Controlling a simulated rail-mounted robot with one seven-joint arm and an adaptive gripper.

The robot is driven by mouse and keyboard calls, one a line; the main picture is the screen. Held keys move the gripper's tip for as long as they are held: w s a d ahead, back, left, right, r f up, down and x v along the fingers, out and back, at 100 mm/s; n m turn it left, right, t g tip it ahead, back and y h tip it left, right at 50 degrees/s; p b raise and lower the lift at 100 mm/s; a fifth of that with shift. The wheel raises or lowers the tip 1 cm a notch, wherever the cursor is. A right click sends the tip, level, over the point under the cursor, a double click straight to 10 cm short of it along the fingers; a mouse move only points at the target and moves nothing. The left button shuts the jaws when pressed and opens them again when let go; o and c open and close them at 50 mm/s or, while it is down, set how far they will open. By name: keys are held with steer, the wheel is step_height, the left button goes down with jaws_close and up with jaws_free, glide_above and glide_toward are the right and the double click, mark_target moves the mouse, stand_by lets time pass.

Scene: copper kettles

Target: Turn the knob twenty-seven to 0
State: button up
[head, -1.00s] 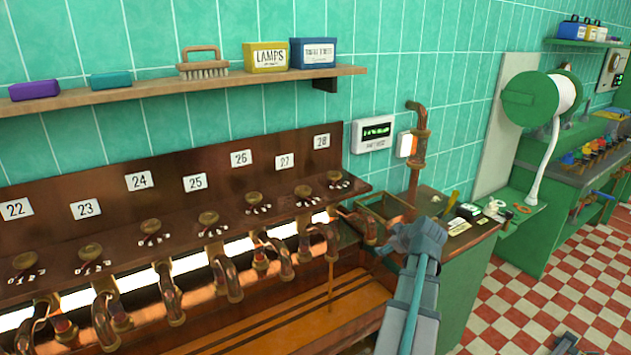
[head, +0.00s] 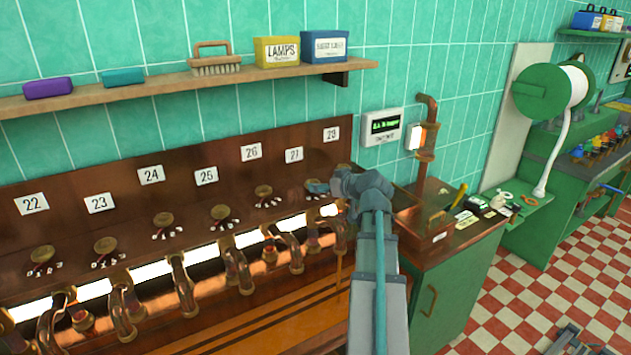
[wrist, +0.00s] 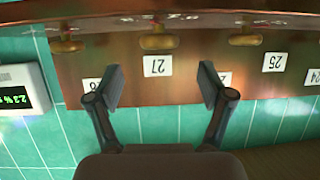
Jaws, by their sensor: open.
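Knob twenty-seven (wrist: 158,40) is a brass knob above the upside-down plate 27 (wrist: 157,66) in the wrist view. Its setting is too small to read. In the head view, plate 27 (head: 294,155) shows on the copper panel, and my gripper (head: 318,187) largely covers the knob below it. In the wrist view my gripper (wrist: 161,85) is open and empty. Its two fingers stand apart on either side of plate 27, with the knob beyond the tips, roughly centred between them. No contact with the knob is visible.
Knob twenty-eight (wrist: 67,42) and knob twenty-six (wrist: 245,38) flank it. Curved copper pipes (head: 292,250) stick out below the panel. A shelf (head: 160,86) with boxes and a brush runs above. A display (head: 382,126) hangs to the right.

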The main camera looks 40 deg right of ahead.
steer(key=p+x, duration=0.1)
steer(key=x, duration=0.5)
steer(key=shift+w+p, duration=0.15)
steer(key=shift+p, duration=0.2)
steer(key=c, duration=1.2)
